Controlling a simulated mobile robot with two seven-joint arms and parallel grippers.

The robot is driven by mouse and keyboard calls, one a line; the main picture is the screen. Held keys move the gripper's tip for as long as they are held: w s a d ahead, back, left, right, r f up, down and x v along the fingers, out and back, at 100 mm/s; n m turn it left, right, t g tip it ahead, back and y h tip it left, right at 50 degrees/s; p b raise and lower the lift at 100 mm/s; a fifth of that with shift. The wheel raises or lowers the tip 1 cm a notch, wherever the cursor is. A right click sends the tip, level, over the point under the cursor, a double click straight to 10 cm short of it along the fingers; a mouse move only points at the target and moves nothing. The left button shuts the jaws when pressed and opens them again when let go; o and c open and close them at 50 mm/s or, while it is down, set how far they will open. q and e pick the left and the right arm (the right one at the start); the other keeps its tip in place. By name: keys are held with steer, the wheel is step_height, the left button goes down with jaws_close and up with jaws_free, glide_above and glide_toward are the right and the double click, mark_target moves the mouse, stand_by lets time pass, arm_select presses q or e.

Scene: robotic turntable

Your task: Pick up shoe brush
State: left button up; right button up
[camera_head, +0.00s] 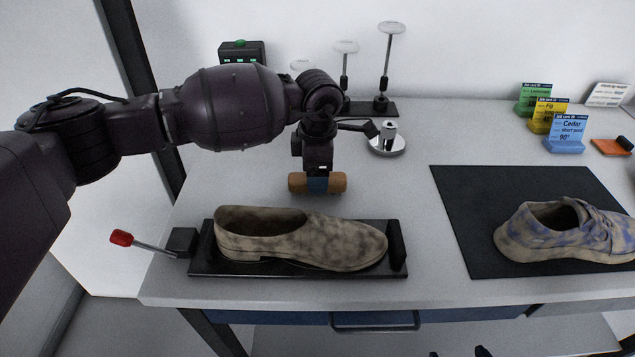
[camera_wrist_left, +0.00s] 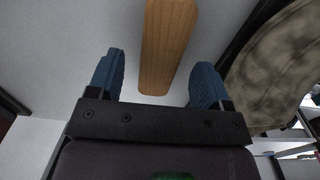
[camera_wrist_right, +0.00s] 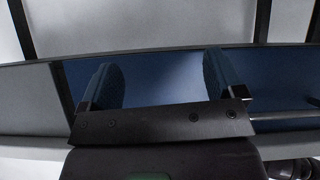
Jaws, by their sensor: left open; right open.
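The shoe brush shows a wooden body (camera_head: 339,181) on the table behind the left shoe, partly covered by my left gripper (camera_head: 318,184) in the head view. In the left wrist view the brush's wooden top (camera_wrist_left: 166,45) runs lengthwise between and beyond the two blue fingers. My left gripper is open, pointing down over the brush, with a gap showing on both sides. My right gripper (camera_wrist_right: 160,78) is open and empty, facing the blue drawer front below the tabletop.
A mottled shoe (camera_head: 300,238) sits on a black holder (camera_head: 230,268) with a red-knobbed lever (camera_head: 122,238). Another shoe (camera_head: 565,232) rests on a dark mat (camera_head: 470,200). Behind stand a metal disc (camera_head: 386,146), a stand with upright rods (camera_head: 383,106) and coloured cards (camera_head: 565,130).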

arm_select(q)
step_height(320, 180, down, 3)
steer(key=shift+r, duration=0.1)
steer(key=c, duration=1)
steer(key=shift+r, duration=0.1)
step_height(320, 180, up, 20)
steer(key=p, duration=0.1)
